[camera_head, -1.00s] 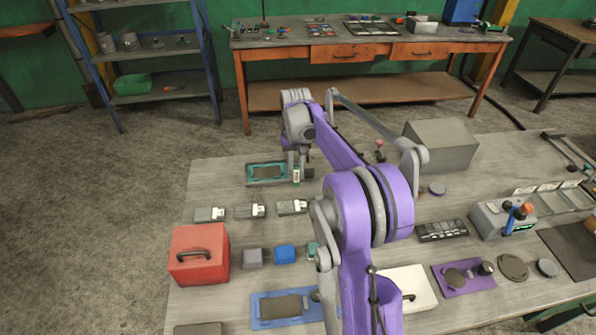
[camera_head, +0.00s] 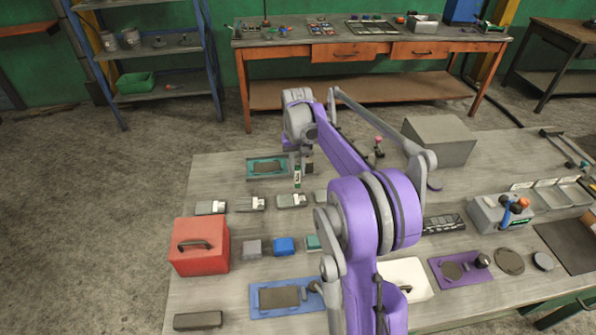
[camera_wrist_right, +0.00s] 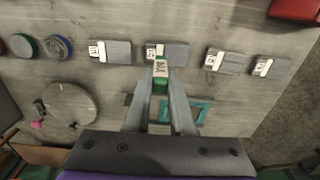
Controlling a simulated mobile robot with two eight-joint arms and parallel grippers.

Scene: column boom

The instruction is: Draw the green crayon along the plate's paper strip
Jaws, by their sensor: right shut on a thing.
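My right gripper (camera_head: 299,166) is shut on the green crayon (camera_head: 297,177), which has a white label. In the right wrist view the crayon (camera_wrist_right: 160,85) sits between the two fingertips (camera_wrist_right: 160,88). In the head view the crayon is upright at the right end of the teal plate (camera_head: 250,172). A dark grey rectangle lies on this plate; I cannot tell whether it is the paper strip. The teal plate (camera_wrist_right: 208,113) also shows in the right wrist view, partly hidden by the fingers. I cannot tell whether the crayon touches anything. My left gripper is out of view.
Several grey blocks with white labels, one of them here (camera_head: 211,207), stand in a row in front of the plate. A red box (camera_head: 200,247) is at the left and a blue plate (camera_head: 259,316) nearer. A grey box (camera_head: 440,140) stands at the back right.

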